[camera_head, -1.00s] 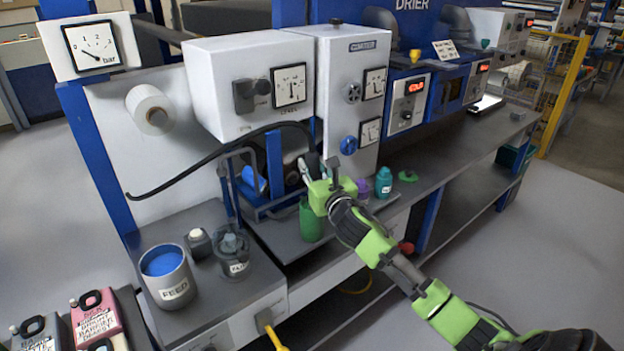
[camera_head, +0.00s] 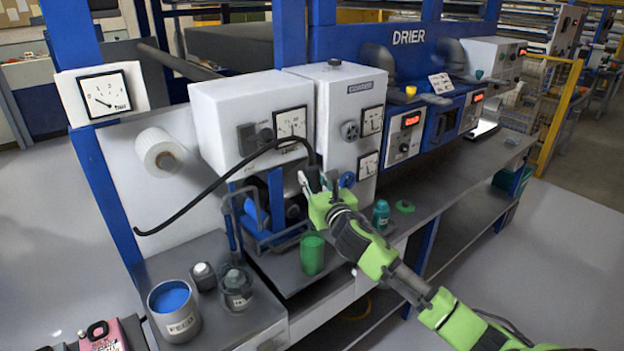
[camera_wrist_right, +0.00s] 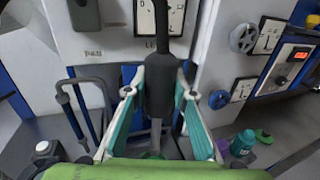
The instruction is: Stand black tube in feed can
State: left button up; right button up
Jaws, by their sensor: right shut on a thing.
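The black tube (camera_head: 215,187) is a long thin curved hose with a thicker black end piece. My right gripper (camera_head: 314,186) is shut on that end piece (camera_wrist_right: 160,85), above a green cup. The tube arches left from the gripper in the head view, and its free end hangs in the air above the bench's left part. The feed can (camera_head: 182,328) is a grey can labelled FEED with blue liquid inside, at the lower left. The tube is apart from the can. My left gripper is not in view.
The green cup (camera_head: 312,255) stands below my right gripper. A lidded jar (camera_head: 236,290) and a small bottle (camera_head: 204,276) stand right of the can. White machine boxes (camera_head: 255,118) rise behind the tube. A teal bottle (camera_head: 381,214) stands right of the gripper.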

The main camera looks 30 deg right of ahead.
aim_at(312, 165)
jog(key=shift+r+p, duration=3.35)
jog(key=shift+r, duration=0.45)
